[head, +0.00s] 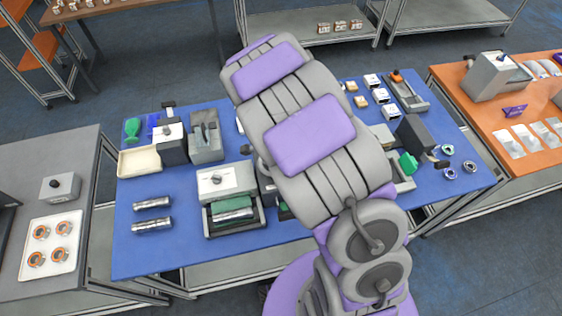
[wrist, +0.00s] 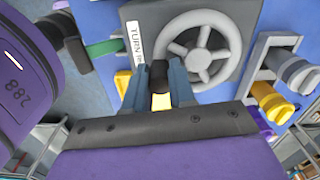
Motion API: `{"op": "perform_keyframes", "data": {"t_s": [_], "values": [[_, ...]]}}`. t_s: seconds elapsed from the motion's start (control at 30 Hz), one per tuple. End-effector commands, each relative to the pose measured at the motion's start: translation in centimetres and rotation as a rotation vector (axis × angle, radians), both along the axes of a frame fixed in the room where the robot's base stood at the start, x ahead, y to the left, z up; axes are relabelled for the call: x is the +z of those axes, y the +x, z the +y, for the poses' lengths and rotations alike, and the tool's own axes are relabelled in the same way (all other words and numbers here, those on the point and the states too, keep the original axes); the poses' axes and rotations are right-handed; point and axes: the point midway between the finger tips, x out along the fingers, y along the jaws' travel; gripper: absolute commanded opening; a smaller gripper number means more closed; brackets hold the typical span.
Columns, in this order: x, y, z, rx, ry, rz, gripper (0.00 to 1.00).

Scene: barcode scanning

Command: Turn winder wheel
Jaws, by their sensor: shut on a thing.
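The winder wheel (wrist: 200,52) shows in the wrist view as a light grey spoked wheel on the face of a dark grey box. A white label (wrist: 134,42) reading TURN is beside it. My gripper (wrist: 159,88) is at the wheel's lower left, its fingers shut on a small black knob (wrist: 158,70). A yellow patch shows between the fingers below the knob. How the knob joins the wheel is hard to see. In the head view my arm hides my gripper and the wheel.
A dark cylinder with a green strip is at the left. In the head view the blue table (head: 135,255) is crowded with devices; its front left corner is bare.

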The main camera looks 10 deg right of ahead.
Motion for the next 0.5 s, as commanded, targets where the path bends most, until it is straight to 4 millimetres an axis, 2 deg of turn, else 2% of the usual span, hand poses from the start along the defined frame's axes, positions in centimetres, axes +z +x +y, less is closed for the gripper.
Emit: {"op": "perform_keyframes", "data": {"t_s": [0.5], "values": [[0.09, 0.20, 0.53, -0.107, -0.001, -0.006, 0.00]]}}
